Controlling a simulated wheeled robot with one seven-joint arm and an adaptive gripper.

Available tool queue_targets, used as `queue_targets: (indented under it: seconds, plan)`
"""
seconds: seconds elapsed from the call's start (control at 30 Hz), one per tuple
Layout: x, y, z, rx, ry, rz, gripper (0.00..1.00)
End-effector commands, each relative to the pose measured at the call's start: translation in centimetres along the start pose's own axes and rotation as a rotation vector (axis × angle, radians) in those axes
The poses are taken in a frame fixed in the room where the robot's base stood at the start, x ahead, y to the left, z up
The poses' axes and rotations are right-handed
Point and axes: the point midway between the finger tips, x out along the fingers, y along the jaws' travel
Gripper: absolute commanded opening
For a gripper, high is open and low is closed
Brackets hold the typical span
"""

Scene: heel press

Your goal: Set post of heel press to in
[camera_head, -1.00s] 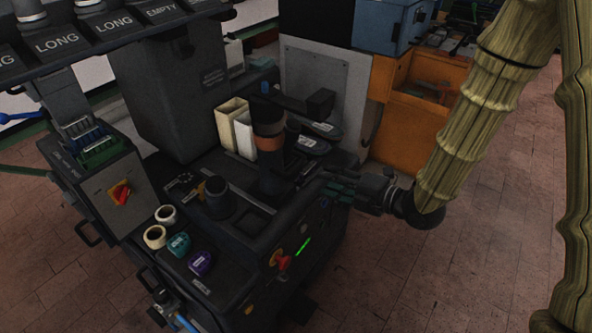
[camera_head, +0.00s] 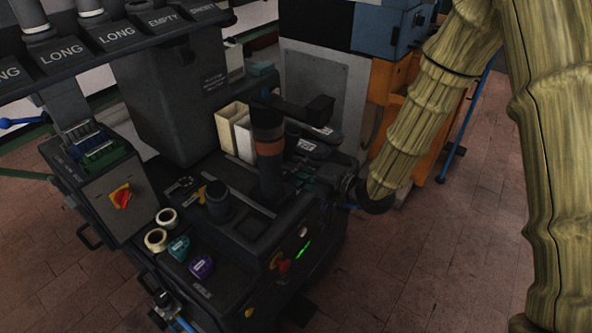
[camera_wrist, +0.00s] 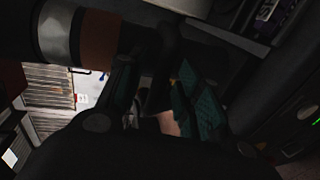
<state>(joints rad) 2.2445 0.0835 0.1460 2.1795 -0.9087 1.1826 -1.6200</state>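The heel press (camera_head: 225,225) is a dark machine with a flat deck. An upright dark column with a brown band (camera_head: 268,148), perhaps the post, stands on the deck; its silver and brown bands show at the upper left of the wrist view (camera_wrist: 98,40). My gripper (camera_head: 305,178) is low over the deck, just right of the column and partly hidden in shadow. In the wrist view, my gripper's fingers (camera_wrist: 160,95) are apart, with green pads on the right one. A dark curved part (camera_wrist: 163,62) shows between or just beyond them; I cannot tell whether they touch it.
Cream bins (camera_head: 232,128) stand behind the column. White, teal and purple rolls (camera_head: 179,248) lie at the front left. A red knob (camera_head: 283,266) and green light are on the front. An orange cabinet (camera_head: 388,120) is at the back right. Floor is free to the right.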

Motion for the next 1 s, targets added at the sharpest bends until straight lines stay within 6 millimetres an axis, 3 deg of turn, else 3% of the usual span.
queue_targets:
  seconds: [0.37, 0.5, 0.57, 0.83, 1.0]
  plan:
    - [0.4, 0.0, 0.0, 0.000, -0.001, 0.000, 0.34]
    - [0.4, 0.0, 0.0, 0.000, -0.001, 0.000, 0.08]
    - [0.4, 0.0, 0.0, 0.000, -0.001, 0.000, 0.00]
    - [0.5, 0.0, 0.0, 0.000, -0.001, 0.000, 0.00]
    - [2.1, 0.1, 0.2, -0.001, -0.004, 0.001, 0.00]
